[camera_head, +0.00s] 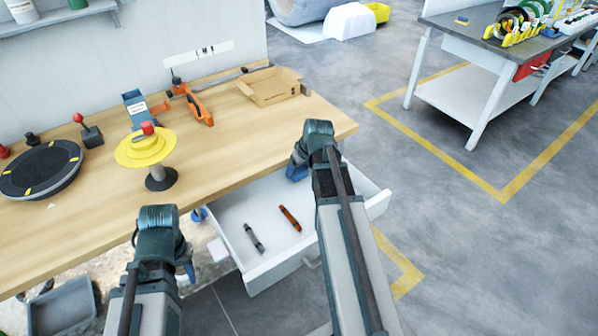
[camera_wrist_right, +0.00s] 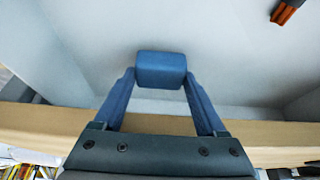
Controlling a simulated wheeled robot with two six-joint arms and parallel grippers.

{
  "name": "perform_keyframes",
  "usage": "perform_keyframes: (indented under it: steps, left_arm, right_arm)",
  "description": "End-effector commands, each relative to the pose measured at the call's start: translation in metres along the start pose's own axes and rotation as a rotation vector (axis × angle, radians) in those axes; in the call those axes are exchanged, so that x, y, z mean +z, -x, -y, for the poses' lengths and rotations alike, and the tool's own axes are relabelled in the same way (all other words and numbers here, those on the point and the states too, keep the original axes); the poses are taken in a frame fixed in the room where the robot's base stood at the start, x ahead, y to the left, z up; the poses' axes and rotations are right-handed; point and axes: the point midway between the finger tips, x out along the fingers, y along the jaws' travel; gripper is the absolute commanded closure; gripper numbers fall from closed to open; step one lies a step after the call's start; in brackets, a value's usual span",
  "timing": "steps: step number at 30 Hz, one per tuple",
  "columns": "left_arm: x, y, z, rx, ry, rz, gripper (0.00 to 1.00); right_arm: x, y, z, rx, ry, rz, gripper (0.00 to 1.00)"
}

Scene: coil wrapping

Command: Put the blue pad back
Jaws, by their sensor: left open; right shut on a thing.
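The blue pad (camera_wrist_right: 161,70) is a small rounded block. In the right wrist view it sits between the two blue fingers of my right gripper (camera_wrist_right: 160,82), which is shut on it. In the head view my right gripper (camera_head: 297,170) is over the far right part of the open white drawer (camera_head: 262,268); the pad cannot be told apart from the blue fingers there. My left gripper (camera_head: 188,262) is at the table's front edge, left of the drawer, open and mostly hidden by its own wrist.
In the drawer lie a dark grey marker-like stick (camera_head: 254,238) and an orange-red one (camera_head: 290,217). On the wooden table (camera_head: 225,150) stand a yellow spool stand (camera_head: 146,148), a black turntable (camera_head: 40,168), an orange tool (camera_head: 198,106) and an open cardboard box (camera_head: 272,88).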

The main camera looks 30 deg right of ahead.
Motion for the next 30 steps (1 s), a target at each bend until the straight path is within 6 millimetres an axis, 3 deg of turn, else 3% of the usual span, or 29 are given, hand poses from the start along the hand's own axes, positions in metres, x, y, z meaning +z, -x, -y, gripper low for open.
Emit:
perform_keyframes:
  steps: [1,13,14,18,30]
  left_arm:
    - [-0.0006,-0.0097,-0.0009,0.000,0.000,0.000,0.55]
    - [-0.0007,-0.0118,-0.0011,0.000,0.000,0.000,0.55]
    - [-0.0006,-0.0106,-0.0010,0.000,0.000,0.000,0.55]
    - [-0.0006,-0.0099,-0.0010,0.000,0.000,0.000,0.55]
    - [-0.0003,-0.0043,-0.0004,0.000,0.000,0.000,0.55]
  right_arm:
    - [0.0059,-0.0081,0.0004,0.000,-0.001,0.000,0.71]
    - [0.0070,-0.0099,0.0006,0.000,-0.001,0.000,0.71]
    - [0.0066,-0.0089,0.0006,0.000,-0.001,0.000,0.23]
    - [0.0063,-0.0082,0.0006,-0.001,-0.001,0.001,0.00]
    - [0.0043,-0.0029,0.0007,-0.001,-0.001,0.001,0.00]
